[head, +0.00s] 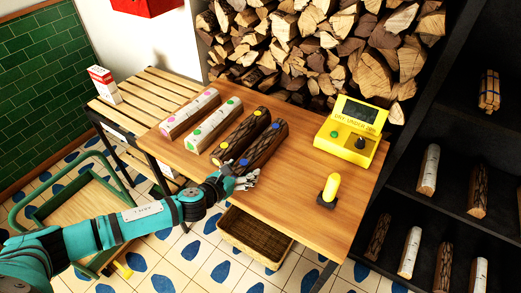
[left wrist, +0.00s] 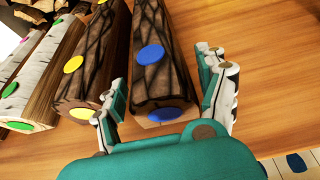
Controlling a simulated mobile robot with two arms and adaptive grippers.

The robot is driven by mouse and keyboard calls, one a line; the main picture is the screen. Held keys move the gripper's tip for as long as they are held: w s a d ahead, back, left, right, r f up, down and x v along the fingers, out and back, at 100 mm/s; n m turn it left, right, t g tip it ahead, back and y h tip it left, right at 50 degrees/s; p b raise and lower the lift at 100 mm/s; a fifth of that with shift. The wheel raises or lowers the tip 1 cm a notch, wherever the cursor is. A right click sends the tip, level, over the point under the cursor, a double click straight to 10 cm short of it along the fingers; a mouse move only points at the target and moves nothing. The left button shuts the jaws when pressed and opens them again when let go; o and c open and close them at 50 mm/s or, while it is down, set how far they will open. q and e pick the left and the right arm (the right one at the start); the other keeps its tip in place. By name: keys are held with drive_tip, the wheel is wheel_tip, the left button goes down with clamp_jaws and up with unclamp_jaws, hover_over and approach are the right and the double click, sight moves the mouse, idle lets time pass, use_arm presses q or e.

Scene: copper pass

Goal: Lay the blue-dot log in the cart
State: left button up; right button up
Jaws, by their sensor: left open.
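The blue-dot log (head: 262,147) is dark-barked and lies on the wooden table, rightmost in a row of logs. It also shows in the left wrist view (left wrist: 162,82), with a blue dot on top and another on its near end. My left gripper (head: 243,180) is open at the log's near end. In the left wrist view, the fingers of my left gripper (left wrist: 168,92) stand on either side of that end, the left one between it and the yellow-dot log. The green cart (head: 48,209) stands on the floor at the lower left, partly hidden by my left arm. My right gripper is not in view.
The yellow-dot log (head: 238,138) lies close to the left, then the green-dot log (head: 214,124) and the pink-dot log (head: 187,115). A yellow scale-like device (head: 350,132) and a yellow-handled lever (head: 330,189) stand on the table's right. A basket (head: 253,238) sits below.

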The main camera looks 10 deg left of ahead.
use_arm(q)
drive_tip(key=shift+x, duration=0.9)
drive_tip(key=shift+c, duration=0.4)
drive_tip(key=c, duration=1.4)
drive_tip(key=shift+w+r, duration=0.1)
drive_tip(key=shift+r, duration=0.1)
drive_tip(key=shift+c, duration=0.2)
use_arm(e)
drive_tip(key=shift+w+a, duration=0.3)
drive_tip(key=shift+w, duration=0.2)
use_arm(q)
drive_tip(key=shift+r, duration=0.1)
